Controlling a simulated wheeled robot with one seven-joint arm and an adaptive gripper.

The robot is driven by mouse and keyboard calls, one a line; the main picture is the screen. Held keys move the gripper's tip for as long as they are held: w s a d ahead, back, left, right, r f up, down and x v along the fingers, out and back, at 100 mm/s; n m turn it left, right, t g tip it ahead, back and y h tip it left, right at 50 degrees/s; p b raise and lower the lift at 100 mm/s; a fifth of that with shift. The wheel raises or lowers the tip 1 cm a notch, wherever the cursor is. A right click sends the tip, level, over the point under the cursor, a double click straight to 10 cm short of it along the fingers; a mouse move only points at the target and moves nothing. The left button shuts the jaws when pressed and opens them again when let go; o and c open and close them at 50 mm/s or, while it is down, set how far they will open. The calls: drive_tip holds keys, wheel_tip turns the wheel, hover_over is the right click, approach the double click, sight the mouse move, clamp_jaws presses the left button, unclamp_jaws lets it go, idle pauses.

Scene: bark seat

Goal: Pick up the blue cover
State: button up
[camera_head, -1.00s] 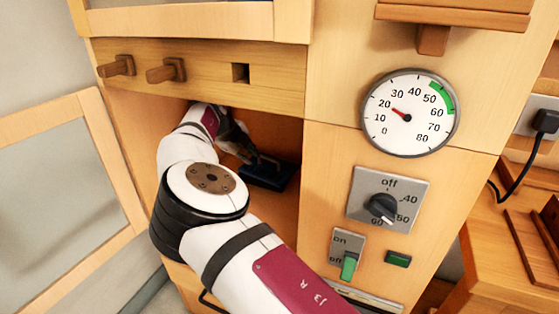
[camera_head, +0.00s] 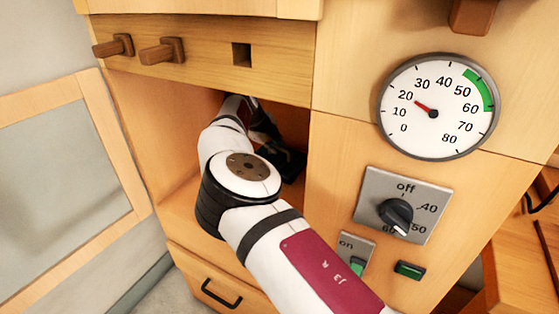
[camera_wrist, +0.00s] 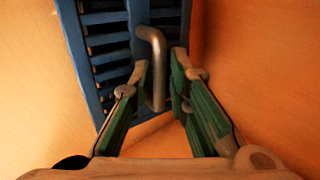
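The blue cover (camera_wrist: 100,42) is a slatted panel with a grey metal handle (camera_wrist: 157,82), seen at the top of the wrist view. In the head view it is a dark shape (camera_head: 291,163) inside the open compartment, partly hidden by my arm. My gripper (camera_wrist: 160,66) reaches toward the cover, with its green-padded fingers on either side of the handle. Narrow gaps seem to show between the fingers and the handle, so it looks open around it. In the head view my gripper (camera_head: 268,135) is dark and mostly in shadow.
The wooden compartment (camera_head: 180,150) closes in around my arm, with a pegged board (camera_head: 205,55) above its opening. A gauge (camera_head: 437,107), a knob (camera_head: 396,216) and a switch are on the panel at right. An open framed door (camera_head: 60,180) stands at left.

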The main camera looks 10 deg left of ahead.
sight(279, 155)
drive_tip(key=shift+x, duration=1.1)
clamp_jaws()
